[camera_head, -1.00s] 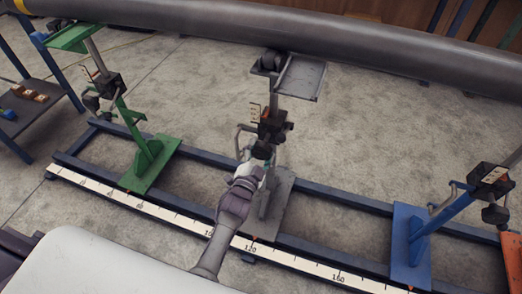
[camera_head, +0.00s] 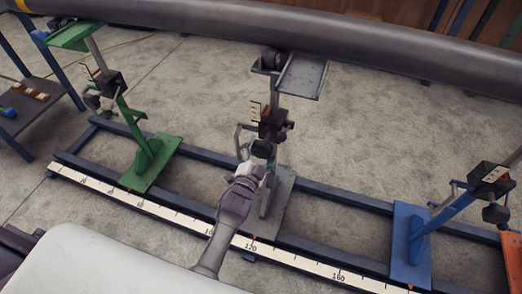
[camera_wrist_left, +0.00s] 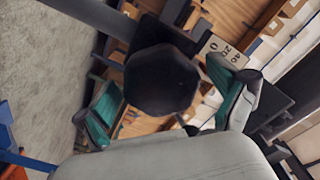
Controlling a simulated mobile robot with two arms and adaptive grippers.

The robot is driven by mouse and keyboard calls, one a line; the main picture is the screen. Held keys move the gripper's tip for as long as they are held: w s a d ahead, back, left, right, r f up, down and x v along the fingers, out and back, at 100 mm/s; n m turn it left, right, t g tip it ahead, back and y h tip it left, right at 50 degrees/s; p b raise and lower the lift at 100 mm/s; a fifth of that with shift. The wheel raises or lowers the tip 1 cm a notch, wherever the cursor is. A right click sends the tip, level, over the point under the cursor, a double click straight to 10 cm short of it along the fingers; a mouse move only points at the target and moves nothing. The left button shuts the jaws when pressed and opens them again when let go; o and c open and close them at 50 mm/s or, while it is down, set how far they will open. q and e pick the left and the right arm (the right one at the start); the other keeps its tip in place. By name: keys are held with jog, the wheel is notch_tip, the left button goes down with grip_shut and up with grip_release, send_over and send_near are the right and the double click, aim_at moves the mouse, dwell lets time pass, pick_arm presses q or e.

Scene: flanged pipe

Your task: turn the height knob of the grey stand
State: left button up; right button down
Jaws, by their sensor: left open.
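The grey stand (camera_head: 269,201) stands upright on the rail frame in the middle of the head view, its top plate up by the pipe. Its black height knob (camera_head: 262,149) faces me on the near side of the column. In the left wrist view the knob (camera_wrist_left: 160,82) is large, dark and many-sided. My left gripper (camera_head: 260,168) is just below and in front of the knob in the head view. In the wrist view its open green-padded fingers (camera_wrist_left: 165,98) show on either side of the knob. I cannot tell whether either pad touches it. My right gripper is not in view.
A big grey pipe (camera_head: 230,28) runs across the top. A green stand (camera_head: 150,160) is to the left and a blue stand (camera_head: 411,243) to the right, on the same rails. A white scale strip (camera_head: 180,220) runs along the near rail.

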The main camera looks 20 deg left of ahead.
pick_arm(q)
jog(key=s, duration=1.2)
jog(key=shift+a, duration=0.2)
jog(key=shift+f, duration=0.1)
